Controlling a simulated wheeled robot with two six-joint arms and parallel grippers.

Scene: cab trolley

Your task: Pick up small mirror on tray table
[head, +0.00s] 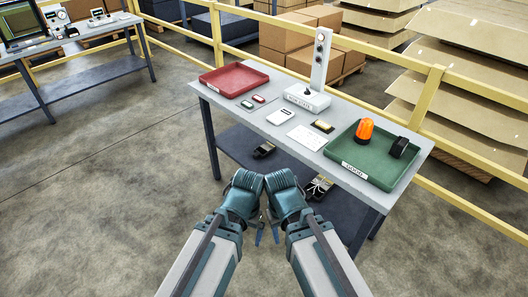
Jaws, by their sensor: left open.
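The grey table (225,115) stands ahead of me with a red tray (234,80) at its left and a green tray (360,160) at its right. In the green tray are an orange beacon (364,131) and a black rounded block (401,147). The black block may be the small mirror; no reflecting face shows, so I cannot tell. My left gripper (258,235) is open, low in front of the table and apart from everything on it. My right gripper (275,233) is beside it, its fingers mostly hidden below the wrist.
A grey stand with an upright post (318,65) is at the table's back. Small items and a white sheet (306,137) lie mid-table. Dark items lie on the lower shelf (240,146). A yellow rail (430,95) runs behind. Floor at left is clear.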

